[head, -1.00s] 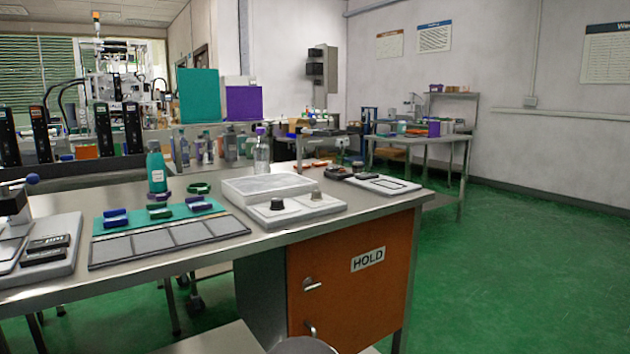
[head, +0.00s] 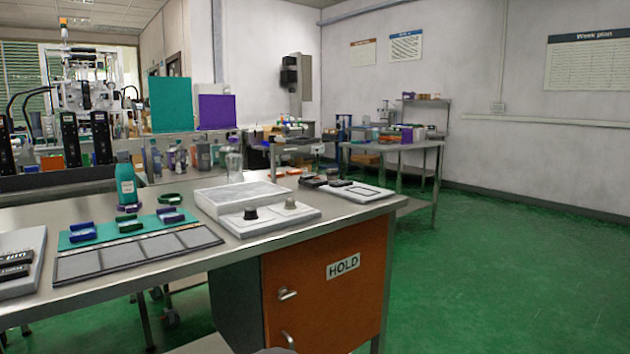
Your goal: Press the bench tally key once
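The steel bench (head: 190,266) runs from the left edge to the middle of the head view. I cannot tell for sure which thing on it is the tally key. A white panel with a black knob (head: 250,213) and a grey-beige knob (head: 290,204) sits near the bench's right part. Small black units (head: 312,181) lie behind it, beside a white framed plate (head: 358,191). Black labelled blocks (head: 15,262) sit on a grey base at the far left. My gripper is not in view.
A teal bottle (head: 126,184) and a clear bottle (head: 234,165) stand behind. An orange HOLD cabinet (head: 325,285) is below. Green floor (head: 500,270) is clear at right.

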